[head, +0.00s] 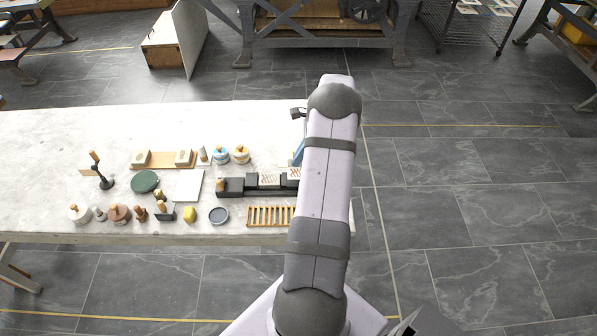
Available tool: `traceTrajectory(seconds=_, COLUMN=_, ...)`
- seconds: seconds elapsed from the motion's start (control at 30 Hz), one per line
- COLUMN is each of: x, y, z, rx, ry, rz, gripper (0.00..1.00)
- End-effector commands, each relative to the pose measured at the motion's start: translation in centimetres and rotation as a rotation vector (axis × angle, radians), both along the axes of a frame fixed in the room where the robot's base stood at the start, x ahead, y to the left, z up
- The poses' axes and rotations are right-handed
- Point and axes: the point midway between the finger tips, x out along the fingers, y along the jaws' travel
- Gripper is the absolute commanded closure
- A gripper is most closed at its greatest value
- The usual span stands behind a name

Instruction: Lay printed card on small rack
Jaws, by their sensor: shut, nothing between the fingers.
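A small wooden slatted rack (268,215) lies near the front edge of the table, its right end close to or behind my arm. No card shows on its visible slats. Behind it is a long black press-like fixture (232,187). A pale piece with dark print (294,173), perhaps the printed card, lies at its right end, partly covered by my arm. A similar printed pale piece (269,180) sits to its left.
The pale table (60,135) has free room at its back and far left. Left of the rack stand a dark round dish (218,215), a yellow lump (189,214), a white slab (188,185), a green disc (144,181) and several small pots and stamps.

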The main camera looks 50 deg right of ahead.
Motion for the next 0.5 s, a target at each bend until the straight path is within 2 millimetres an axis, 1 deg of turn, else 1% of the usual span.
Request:
traceTrajectory(seconds=0.03, x=0.0, y=0.0, z=0.5, rx=0.0, ry=0.0, rz=0.0, gripper=1.0)
traceTrajectory(seconds=0.3, x=0.0, y=0.0, z=1.9, rx=0.0, ry=0.0, rz=0.0, gripper=1.0)
traceTrajectory(seconds=0.5, x=0.0, y=0.0, z=2.1, rx=0.0, ry=0.0, rz=0.0, gripper=1.0)
